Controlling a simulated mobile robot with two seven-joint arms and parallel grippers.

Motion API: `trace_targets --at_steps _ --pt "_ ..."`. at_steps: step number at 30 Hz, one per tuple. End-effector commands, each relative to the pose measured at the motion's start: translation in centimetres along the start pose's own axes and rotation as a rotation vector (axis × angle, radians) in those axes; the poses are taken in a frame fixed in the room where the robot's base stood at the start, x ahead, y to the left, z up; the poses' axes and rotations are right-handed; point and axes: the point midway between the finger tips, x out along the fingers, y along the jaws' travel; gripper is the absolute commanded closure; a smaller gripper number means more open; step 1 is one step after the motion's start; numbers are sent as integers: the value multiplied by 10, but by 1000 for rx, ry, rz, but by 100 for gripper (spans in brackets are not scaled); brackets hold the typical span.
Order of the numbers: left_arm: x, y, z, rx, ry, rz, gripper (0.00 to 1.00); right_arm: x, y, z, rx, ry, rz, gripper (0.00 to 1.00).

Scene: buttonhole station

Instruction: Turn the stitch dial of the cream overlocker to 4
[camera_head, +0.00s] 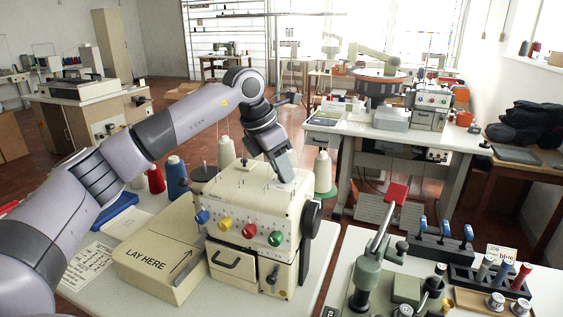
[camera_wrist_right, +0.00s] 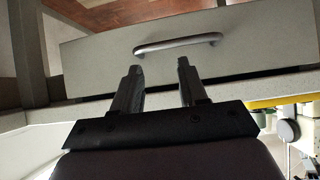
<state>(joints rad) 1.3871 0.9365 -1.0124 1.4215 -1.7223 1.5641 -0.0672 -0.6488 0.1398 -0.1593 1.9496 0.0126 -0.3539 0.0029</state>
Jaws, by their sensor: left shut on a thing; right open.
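The cream overlocker (camera_head: 240,196) stands on the near table, with blue, yellow, red and green knobs across its front and a black handwheel (camera_head: 312,218) on its right side. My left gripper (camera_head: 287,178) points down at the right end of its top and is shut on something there. I take this to be the stitch dial, but the gripper hides it and no dial number is readable. My right gripper (camera_wrist_right: 160,65) is open and empty in the right wrist view, in front of a pale drawer with a grey handle (camera_wrist_right: 178,45).
A cream box marked LAY HERE (camera_head: 160,257) stands left of the overlocker. Thread cones, including a blue one (camera_head: 176,178), stand behind it. A green press with a red-topped lever (camera_head: 397,194) and a spool rack (camera_head: 487,280) are on the right table. A gap separates the two near tables.

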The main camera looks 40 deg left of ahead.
Motion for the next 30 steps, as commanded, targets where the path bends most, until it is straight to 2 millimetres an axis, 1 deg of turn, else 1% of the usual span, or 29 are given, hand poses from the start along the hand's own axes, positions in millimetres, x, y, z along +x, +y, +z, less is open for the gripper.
trace_targets --at_steps 1,7,21,22,23,24,30 --pt "-2 1 1 14 -4 -5 99 -2 0 -2 0 0 0 57" --pt "-2 1 1 57 -3 -22 99 -3 0 -4 0 0 0 57" --pt "-1 1 1 69 -4 -26 99 -3 0 -4 0 -1 0 57" --pt "-1 1 1 69 -4 -26 59 -3 0 -4 0 -1 0 57" --pt "-1 1 1 69 -3 -26 49 -3 0 -4 0 -1 0 57" --pt "-1 1 1 69 -3 -26 44 -3 0 -4 0 -1 0 57" --pt "-1 1 0 68 -1 -27 44 -3 0 -4 0 -1 0 57"
